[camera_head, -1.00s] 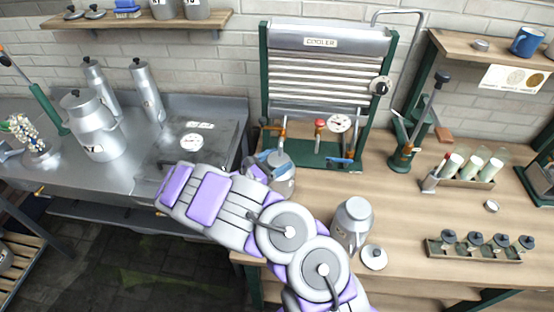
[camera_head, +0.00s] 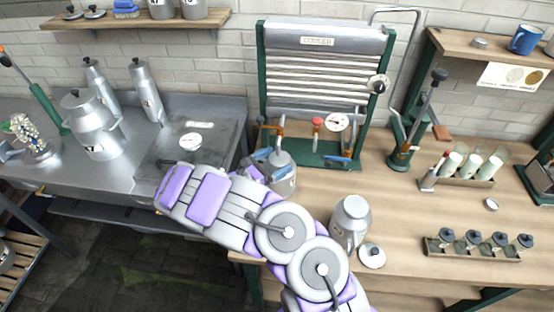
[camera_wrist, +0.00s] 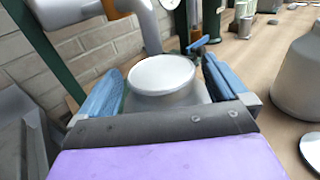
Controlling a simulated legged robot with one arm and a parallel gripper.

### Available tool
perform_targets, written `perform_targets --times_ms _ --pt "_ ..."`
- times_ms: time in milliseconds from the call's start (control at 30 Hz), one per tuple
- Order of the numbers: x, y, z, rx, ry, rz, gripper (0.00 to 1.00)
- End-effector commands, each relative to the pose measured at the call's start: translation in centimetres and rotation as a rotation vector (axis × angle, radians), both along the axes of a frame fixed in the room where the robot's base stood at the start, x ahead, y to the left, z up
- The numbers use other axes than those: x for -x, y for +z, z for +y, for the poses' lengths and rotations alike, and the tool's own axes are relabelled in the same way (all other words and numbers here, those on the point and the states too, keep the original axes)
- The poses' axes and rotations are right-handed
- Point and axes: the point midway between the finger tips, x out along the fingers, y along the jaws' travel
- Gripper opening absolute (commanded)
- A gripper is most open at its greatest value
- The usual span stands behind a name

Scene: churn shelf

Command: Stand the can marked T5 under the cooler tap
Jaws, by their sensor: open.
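A grey metal can (camera_head: 283,181) stands upright on the cooler's green base, at its front left, beneath the left tap (camera_head: 264,140). No marking on it can be read. My gripper (camera_head: 267,167) is at its left and top. In the wrist view my gripper (camera_wrist: 162,92) is open, with one blue finger on each side of the can (camera_wrist: 162,78). Its round top is pale and flat; I cannot tell if it is a lid or contents. The grey tap spout (camera_wrist: 149,25) ends close to the far rim. The cooler (camera_head: 318,70) stands against the wall.
Another metal can (camera_head: 350,220) stands on the wooden bench right of my arm, with a loose lid (camera_head: 372,256) beside it. A lever tool (camera_head: 408,140), a rack of white tubes (camera_head: 468,170) and a tray of dark-topped pieces (camera_head: 475,248) are farther right. Bare wood lies between.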

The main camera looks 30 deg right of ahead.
Motion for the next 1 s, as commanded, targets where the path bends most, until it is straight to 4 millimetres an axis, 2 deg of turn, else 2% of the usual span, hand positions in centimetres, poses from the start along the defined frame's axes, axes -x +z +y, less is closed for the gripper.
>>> perform_targets --times_ms 300,433,600,767,867,1000 --pt "1.1 0.1 6.5 -0.004 0.006 0.003 1.0" --pt "1.6 0.1 8.6 -0.002 0.004 0.0 1.0" --pt "1.9 0.1 10.0 -0.004 0.002 0.001 1.0" --pt "2.5 1.4 9.4 -0.013 -0.038 -0.03 1.0" --pt "3.6 4.1 7.4 -0.033 -0.113 -0.091 1.0" --pt "6.6 8.5 4.2 -0.085 -0.263 -0.209 1.0"
